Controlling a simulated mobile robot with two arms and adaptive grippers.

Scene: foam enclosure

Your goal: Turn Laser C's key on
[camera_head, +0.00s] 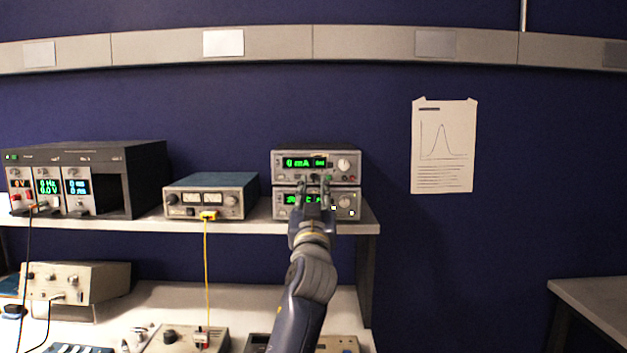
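Two stacked instruments with green displays stand at the right end of the shelf. The upper one (282,175) reads "0 mA" and has a round knob (344,165) at its right. The lower one (280,212) is partly covered by my gripper. No label naming Laser C is readable, and I cannot make out a key. My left gripper (315,181) is in front of the stack, fingertips up at the upper unit's lower front edge. Its two fingers stand apart with nothing visible between them. I cannot tell whether it touches the panel. My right gripper is not in view.
A grey meter box (230,182) with a yellow cable (206,265) stands left of the stack. A dark rack (140,180) with lit modules is farther left. More instruments sit on the bench below. An empty table corner (600,300) is at the right.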

